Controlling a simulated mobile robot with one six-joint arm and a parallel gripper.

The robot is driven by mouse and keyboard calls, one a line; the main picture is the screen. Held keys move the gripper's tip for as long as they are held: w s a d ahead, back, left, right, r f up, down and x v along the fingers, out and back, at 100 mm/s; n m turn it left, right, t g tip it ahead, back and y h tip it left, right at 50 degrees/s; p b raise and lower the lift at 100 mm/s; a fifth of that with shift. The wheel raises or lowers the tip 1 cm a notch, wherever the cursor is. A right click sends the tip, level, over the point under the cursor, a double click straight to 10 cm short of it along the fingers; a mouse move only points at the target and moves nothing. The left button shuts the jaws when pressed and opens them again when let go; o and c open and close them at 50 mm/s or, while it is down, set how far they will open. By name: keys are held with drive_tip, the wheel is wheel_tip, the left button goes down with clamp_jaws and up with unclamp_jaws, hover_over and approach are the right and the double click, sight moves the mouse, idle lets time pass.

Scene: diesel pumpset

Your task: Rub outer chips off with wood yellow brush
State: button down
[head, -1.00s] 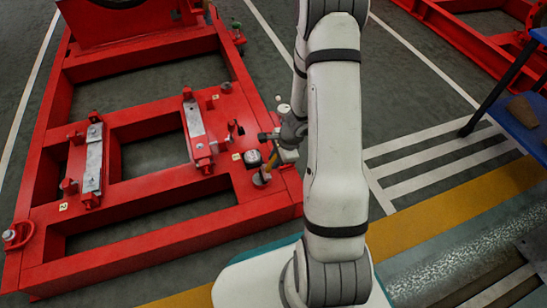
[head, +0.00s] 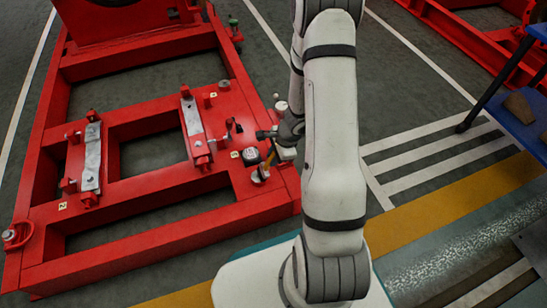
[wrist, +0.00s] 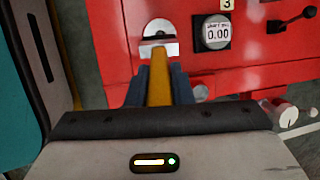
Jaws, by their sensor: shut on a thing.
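My gripper (wrist: 160,88) is shut on the yellow handle of the brush (wrist: 159,82), which sticks out between the dark fingers. In the head view the brush (head: 269,158) slants down from my gripper (head: 279,150) to the corner of the red frame. Its head is at a silvery round pad (wrist: 160,48) on that frame; I cannot tell whether it touches. The pad has a dark mark near its middle. I cannot make out separate chips; the brush hides part of the pad.
A dial reading 0.00 (wrist: 216,33) stands right of the pad, near a black lever (wrist: 292,20). The red frame (head: 150,250) carries two metal-topped mounts (head: 91,157). A blue table (head: 525,125) with a brown block is at right.

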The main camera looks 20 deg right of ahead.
drive_tip(key=shift+w+a, duration=0.6)
drive_tip(key=shift+w, duration=0.35)
drive_tip(key=shift+s+b, duration=0.4)
drive_tip(key=shift+s, duration=1.2)
drive_tip(key=shift+w+p, duration=0.8)
drive_tip(key=shift+w, duration=0.8)
